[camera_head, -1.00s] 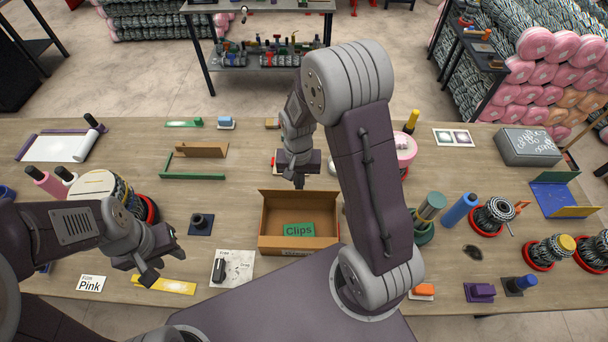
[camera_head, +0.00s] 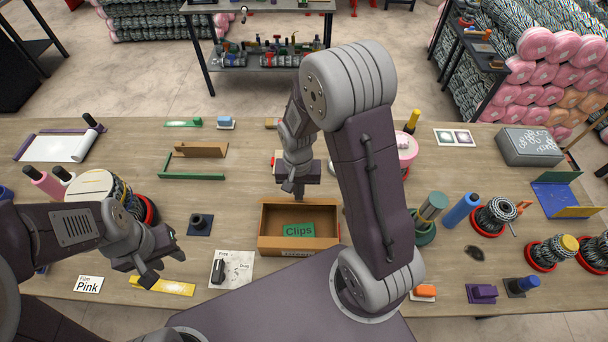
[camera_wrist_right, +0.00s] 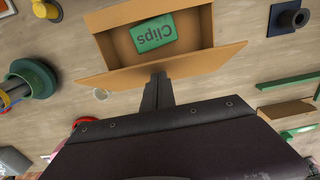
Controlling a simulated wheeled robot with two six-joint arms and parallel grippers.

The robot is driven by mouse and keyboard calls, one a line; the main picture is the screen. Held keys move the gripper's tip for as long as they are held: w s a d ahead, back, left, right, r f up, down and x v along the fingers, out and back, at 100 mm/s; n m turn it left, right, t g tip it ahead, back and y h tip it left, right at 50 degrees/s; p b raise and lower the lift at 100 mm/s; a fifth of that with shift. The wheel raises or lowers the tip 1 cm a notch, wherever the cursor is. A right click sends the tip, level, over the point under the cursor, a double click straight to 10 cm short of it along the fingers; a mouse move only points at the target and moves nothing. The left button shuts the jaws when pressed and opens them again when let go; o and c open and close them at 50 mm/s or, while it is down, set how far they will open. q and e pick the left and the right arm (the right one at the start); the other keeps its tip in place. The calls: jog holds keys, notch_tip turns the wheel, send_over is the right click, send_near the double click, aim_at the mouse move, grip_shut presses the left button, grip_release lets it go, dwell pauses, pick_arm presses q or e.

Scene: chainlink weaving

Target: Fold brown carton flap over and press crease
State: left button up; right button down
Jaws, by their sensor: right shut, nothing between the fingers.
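The open brown carton (camera_head: 263,238) sits near the table's front edge. A green "Clips" card (camera_head: 299,230) lies inside it, also seen in the right wrist view (camera_wrist_right: 154,34). The carton's far flap (camera_wrist_right: 208,61) slants outward along its back side, toward my right gripper. My right gripper (camera_head: 298,194) is shut and empty at that flap's outer edge. In the right wrist view, its fingertips (camera_wrist_right: 158,77) overlap the flap; contact is likely but I cannot be certain. My left gripper (camera_head: 163,268) is open and empty, left of the carton above a yellow strip (camera_head: 176,288).
A marked white card with a black piece (camera_head: 232,268) lies left of the carton. A black post on a square base (camera_head: 201,222) stands beyond it. A green cup-shaped holder (camera_head: 424,232) is to the right, past my right arm. Green and brown angled parts (camera_head: 192,175) lie behind left.

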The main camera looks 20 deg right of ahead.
jog(key=shift+s+a+f, duration=0.15)
jog(key=shift+s+f, duration=0.15)
jog(key=shift+s+a, duration=0.1)
jog(key=shift+s, duration=0.05)
jog(key=shift+s+a+f+b, duration=0.2)
jog(key=shift+s+f+b, duration=0.3)
jog(key=shift+f+b, duration=0.2)
jog(key=shift+s+a, duration=0.1)
jog(key=shift+s, duration=0.05)
